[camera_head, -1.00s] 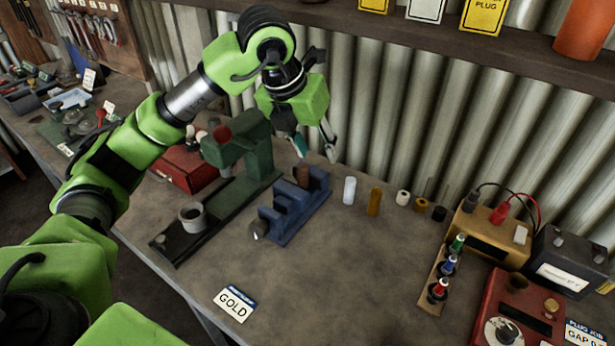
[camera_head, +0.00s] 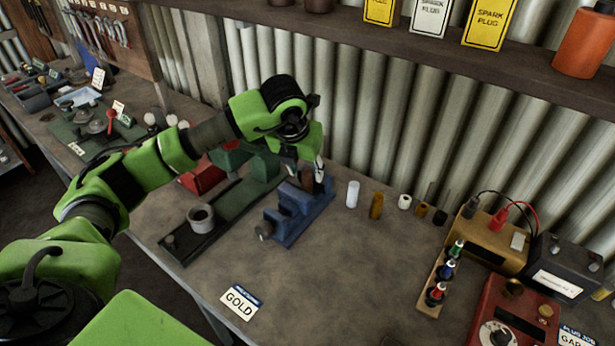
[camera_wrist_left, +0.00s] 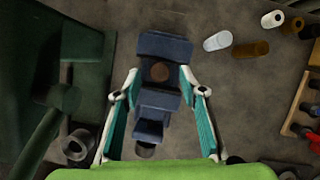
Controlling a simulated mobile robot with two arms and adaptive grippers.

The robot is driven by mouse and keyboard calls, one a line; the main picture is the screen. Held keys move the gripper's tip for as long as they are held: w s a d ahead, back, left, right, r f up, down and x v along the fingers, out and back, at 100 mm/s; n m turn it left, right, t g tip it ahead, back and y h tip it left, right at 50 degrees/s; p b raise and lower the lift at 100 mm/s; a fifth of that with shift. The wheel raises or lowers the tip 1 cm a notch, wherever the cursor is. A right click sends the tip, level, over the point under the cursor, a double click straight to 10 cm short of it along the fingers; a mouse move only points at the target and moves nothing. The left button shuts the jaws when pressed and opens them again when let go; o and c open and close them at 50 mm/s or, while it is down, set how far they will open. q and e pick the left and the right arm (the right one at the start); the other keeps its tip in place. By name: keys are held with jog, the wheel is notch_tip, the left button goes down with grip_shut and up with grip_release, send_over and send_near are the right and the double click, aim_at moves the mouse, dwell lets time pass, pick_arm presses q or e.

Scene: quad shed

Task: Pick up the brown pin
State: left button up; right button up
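The brown pin (camera_head: 307,180) stands upright in the blue vise (camera_head: 290,220), between its jaws. In the left wrist view the pin's round brown top (camera_wrist_left: 160,72) shows near the middle of the vise (camera_wrist_left: 163,46). My left gripper (camera_head: 306,168) is over the vise, pointing down. In the head view the gripper partly hides the pin. My right gripper is not in view.
A green press (camera_head: 240,165) stands left of the vise. A white cylinder (camera_head: 352,194), an ochre cylinder (camera_head: 376,206) and smaller ones stand to the right. A GOLD card (camera_head: 240,301) lies in front. The bench middle is clear. A shelf (camera_head: 400,40) runs above.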

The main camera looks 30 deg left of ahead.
pick_arm(q)
jog(key=shift+x, duration=1.1)
grip_shut()
jog(key=shift+r, duration=0.1)
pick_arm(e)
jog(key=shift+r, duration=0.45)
pick_arm(q)
jog(key=shift+w, duration=0.1)
jog(key=shift+r+b, duration=0.25)
jog(key=shift+b, duration=0.35)
jog(key=w+r+b+v, duration=0.1)
jog(key=b+v, duration=0.2)
jog(key=v, duration=0.3)
jog(key=s+a+b, duration=0.3)
jog(key=s+b, duration=0.3)
jog(key=s, duration=1.2)
jog(key=shift+s, duration=0.4)
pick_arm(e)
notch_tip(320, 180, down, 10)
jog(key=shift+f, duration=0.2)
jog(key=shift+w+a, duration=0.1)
